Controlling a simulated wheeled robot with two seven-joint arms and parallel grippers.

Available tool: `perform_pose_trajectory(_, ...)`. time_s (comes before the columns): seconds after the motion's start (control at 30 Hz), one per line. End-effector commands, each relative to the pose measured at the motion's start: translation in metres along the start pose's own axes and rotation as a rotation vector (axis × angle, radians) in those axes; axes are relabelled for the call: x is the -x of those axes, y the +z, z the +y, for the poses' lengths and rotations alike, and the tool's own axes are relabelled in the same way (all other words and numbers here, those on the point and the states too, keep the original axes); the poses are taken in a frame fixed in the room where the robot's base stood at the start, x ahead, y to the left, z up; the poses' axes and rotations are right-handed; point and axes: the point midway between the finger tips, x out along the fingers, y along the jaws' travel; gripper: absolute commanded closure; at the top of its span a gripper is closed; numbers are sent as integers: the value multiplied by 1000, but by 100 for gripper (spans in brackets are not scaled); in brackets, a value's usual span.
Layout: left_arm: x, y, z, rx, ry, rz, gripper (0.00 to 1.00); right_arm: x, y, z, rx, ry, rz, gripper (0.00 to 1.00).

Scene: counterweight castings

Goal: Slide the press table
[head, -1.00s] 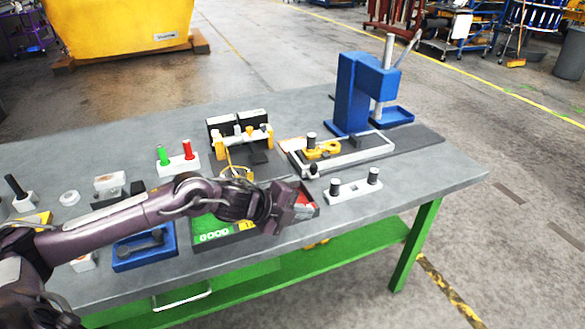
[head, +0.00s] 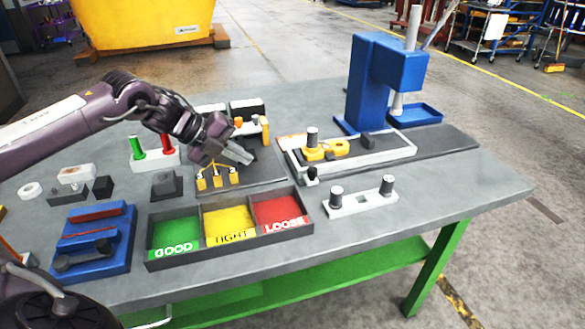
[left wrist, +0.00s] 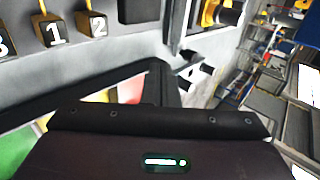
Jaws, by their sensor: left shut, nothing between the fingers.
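The press table is a white-framed sliding plate (head: 405,153) on a dark rail (head: 445,142) in front of the blue press (head: 369,85). It carries a yellow casting (head: 335,149) with a dark-topped post, and a black knob (head: 311,174) sits at its near left corner. My left gripper (head: 247,157) is shut and empty, left of the press table and apart from it, above the small numbered yellow weights (head: 217,181). In the left wrist view, numbered weights (left wrist: 56,31) show at upper left. My right gripper is not in view.
A three-part tray marked GOOD, TIGHT and LOOSE (head: 228,242) lies at the bench's front. A white block with two dark-topped pins (head: 362,203) stands right of it. A blue tray (head: 93,240), and red and green plugs (head: 155,160), are at left. The bench's right end is clear.

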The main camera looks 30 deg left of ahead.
Motion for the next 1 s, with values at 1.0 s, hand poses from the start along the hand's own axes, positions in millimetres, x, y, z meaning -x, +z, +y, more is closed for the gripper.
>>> perform_pose_trajectory(1.0,-120,0,-28,0,1,0,100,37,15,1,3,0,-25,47)
